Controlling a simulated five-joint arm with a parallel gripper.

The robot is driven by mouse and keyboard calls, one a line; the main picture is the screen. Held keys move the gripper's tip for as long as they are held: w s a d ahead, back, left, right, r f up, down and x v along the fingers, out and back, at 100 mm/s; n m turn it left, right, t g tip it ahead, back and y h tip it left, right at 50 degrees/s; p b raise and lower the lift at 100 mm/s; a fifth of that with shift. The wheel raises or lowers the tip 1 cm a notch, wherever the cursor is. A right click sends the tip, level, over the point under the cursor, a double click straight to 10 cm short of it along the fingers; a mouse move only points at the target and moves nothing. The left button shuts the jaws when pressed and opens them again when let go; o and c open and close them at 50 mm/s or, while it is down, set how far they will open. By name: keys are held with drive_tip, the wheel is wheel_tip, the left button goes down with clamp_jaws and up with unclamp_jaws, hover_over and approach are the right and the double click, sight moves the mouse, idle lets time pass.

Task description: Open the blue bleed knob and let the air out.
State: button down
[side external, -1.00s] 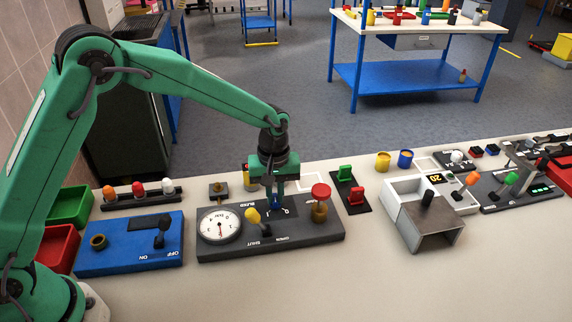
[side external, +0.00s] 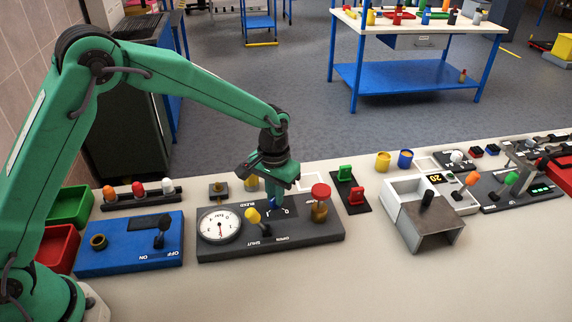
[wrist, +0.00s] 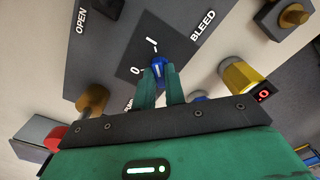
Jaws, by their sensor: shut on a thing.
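The blue bleed knob (side external: 275,204) sits on a dark plate marked BLEED on the grey panel (side external: 215,254). In the wrist view the knob (wrist: 158,67) is between my two green fingers, near the printed 0 and I marks. Its exact pointing is hard to tell. My gripper (side external: 277,199) is over the plate, pointing down and shut on the knob. The round gauge (side external: 219,226) is on the panel's left, its dark needle pointing roughly down in the picture. My fingers partly hide the knob.
A yellow lever (side external: 256,219) stands left of the knob by SHUT and OPEN. A red-topped brass valve (side external: 320,200) stands close on the right. A yellow cylinder (wrist: 240,76) is behind. The blue box (side external: 130,247) is left; the front bench is clear.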

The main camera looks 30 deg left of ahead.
drive_tip(key=shift+s, duration=0.1)
idle(0.3)
drive_tip(key=c, duration=1.5)
unclamp_jaws()
drive_tip(key=shift+o, duration=0.2)
drive_tip(key=shift+r, duration=0.15)
drive_tip(key=shift+r, duration=3.8)
drive_tip(key=shift+r, duration=0.1)
